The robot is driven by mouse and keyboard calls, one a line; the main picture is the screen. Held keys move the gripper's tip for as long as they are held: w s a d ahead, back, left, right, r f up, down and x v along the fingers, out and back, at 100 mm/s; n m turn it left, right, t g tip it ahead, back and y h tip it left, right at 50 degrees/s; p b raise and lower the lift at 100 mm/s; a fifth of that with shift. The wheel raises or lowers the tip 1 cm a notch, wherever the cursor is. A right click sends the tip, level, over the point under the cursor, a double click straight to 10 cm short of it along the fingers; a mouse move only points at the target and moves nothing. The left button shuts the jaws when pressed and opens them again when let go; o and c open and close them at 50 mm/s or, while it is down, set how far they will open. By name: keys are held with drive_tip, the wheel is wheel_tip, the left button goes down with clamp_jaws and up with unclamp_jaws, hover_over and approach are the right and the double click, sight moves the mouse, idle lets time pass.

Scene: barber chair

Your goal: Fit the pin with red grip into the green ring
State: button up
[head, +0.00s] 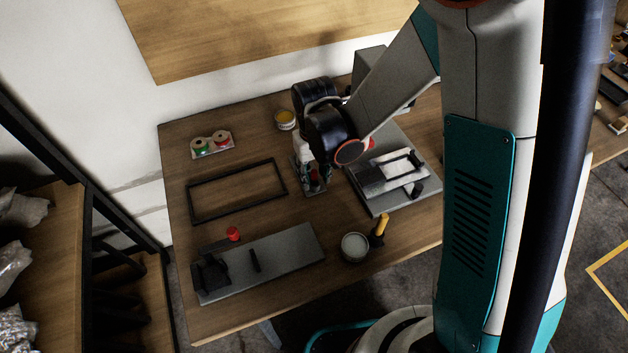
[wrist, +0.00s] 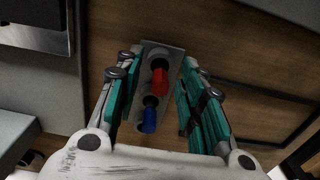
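The pin with red grip (wrist: 159,80) stands in a small grey holder (wrist: 174,54) in the wrist view, seen from above. A blue-gripped pin (wrist: 149,120) stands beside it in the same holder. My gripper (wrist: 162,66) is open, with its teal-padded fingers on either side of the red grip and a gap visible on each side. In the head view, my gripper (head: 307,168) is partly hidden by my wrist and points down at the holder. The green ring (head: 201,146) sits beside a red one (head: 221,138) on a pale base at the table's back left.
An empty black frame (head: 237,190) lies on the table (head: 180,185) left of my gripper. A yellow-topped jar (head: 286,119) stands behind. A grey plate with a black block (head: 285,250), a small red object (head: 233,233) and a round tin (head: 355,246) are in front. A grey board (head: 428,190) lies right.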

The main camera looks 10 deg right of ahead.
drive_tip(key=shift+r, duration=0.1)
drive_tip(key=shift+c, duration=0.6)
clamp_jaws()
drive_tip(key=shift+r, duration=0.1)
